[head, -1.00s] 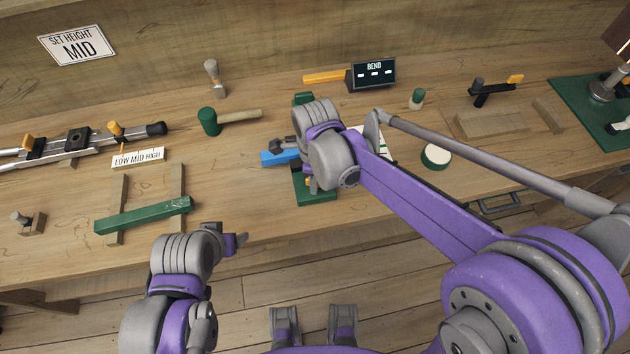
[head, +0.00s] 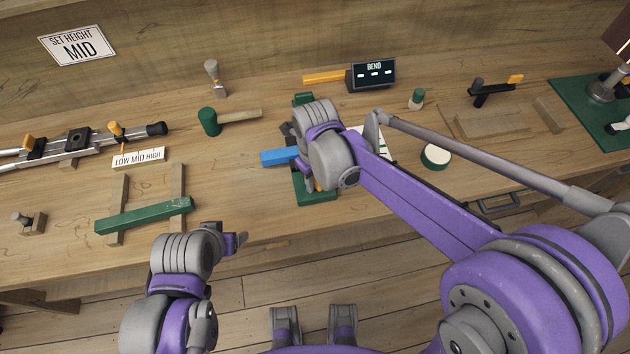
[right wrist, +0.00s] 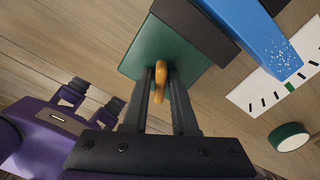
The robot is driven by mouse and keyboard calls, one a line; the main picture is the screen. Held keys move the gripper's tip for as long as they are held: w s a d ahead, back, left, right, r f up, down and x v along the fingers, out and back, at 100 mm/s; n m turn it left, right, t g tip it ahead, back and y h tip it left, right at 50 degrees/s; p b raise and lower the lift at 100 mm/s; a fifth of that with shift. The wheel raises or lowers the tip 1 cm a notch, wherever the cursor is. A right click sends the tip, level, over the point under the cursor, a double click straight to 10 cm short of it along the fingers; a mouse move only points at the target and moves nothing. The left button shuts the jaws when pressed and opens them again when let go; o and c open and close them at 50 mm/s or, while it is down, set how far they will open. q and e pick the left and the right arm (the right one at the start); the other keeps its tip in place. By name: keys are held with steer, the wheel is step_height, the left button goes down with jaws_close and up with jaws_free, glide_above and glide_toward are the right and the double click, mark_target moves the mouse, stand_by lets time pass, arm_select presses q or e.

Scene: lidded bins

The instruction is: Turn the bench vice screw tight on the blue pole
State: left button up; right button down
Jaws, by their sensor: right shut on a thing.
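The bench vice has a green base (head: 318,197), also seen in the right wrist view (right wrist: 165,50), and a dark jaw block (right wrist: 195,30). The blue pole (head: 279,157) lies at the vice, its speckled end showing in the right wrist view (right wrist: 265,40). My right gripper (right wrist: 161,75) is shut on the orange screw handle (right wrist: 160,84), which sits between its fingers. In the head view my right wrist hides most of the vice and screw. My left gripper (head: 238,241) hangs near the bench's front edge, away from the vice; its opening is unclear.
A BEND display (head: 373,74) stands behind the vice. A white scale card (right wrist: 270,96) lies beside it, with a green-and-white round piece (head: 435,157) to the right. A green-headed mallet (head: 210,121) lies behind left. A green bar (head: 143,215) rests on wooden strips at left.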

steer(key=c, duration=1)
jaws_free()
steer(key=shift+o, duration=0.2)
steer(key=shift+r, duration=0.15)
steer(key=shift+r+p, duration=1.6)
steer(key=shift+r, duration=0.8)
